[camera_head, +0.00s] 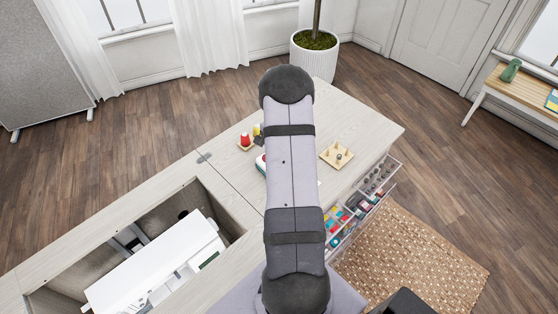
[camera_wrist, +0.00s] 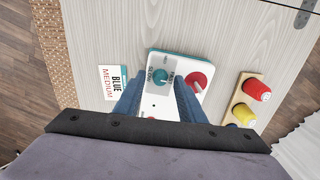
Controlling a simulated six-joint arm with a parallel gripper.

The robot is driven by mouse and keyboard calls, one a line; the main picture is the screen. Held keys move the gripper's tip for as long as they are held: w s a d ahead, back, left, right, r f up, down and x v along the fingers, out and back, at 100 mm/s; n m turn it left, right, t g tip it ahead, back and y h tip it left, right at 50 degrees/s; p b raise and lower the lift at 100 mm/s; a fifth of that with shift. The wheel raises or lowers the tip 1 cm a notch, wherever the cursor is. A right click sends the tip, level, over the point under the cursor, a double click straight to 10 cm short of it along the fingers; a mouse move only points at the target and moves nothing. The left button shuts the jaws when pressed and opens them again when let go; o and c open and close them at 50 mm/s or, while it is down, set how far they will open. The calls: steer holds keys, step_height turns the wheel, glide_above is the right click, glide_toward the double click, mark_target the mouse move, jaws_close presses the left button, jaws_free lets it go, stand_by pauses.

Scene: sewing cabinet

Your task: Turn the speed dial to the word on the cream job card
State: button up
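In the wrist view a white control box with a teal side (camera_wrist: 158,106) lies on the pale wood top. It carries a teal dial (camera_wrist: 160,76) with small lettering around it, too small to read, and a red knob (camera_wrist: 197,81). A pale card (camera_wrist: 112,83) lies beside the box, with "BLUE" in dark letters and "MEDIUM" in red; I cannot tell its exact tint. My gripper (camera_wrist: 157,88) is open, its two blue fingers apart on either side of the dial's line; contact cannot be told. In the head view my arm hides most of the box (camera_head: 261,163).
A wooden tray (camera_wrist: 236,98) with red (camera_wrist: 256,90) and yellow spools stands beside the box. In the head view are a peg board (camera_head: 337,155), an open drawer unit with colourful contents (camera_head: 345,220), and a white sewing machine (camera_head: 155,268) in a recess. Bare tabletop surrounds the peg board.

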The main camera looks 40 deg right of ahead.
steer(key=shift+f, duration=0.25)
jaws_close()
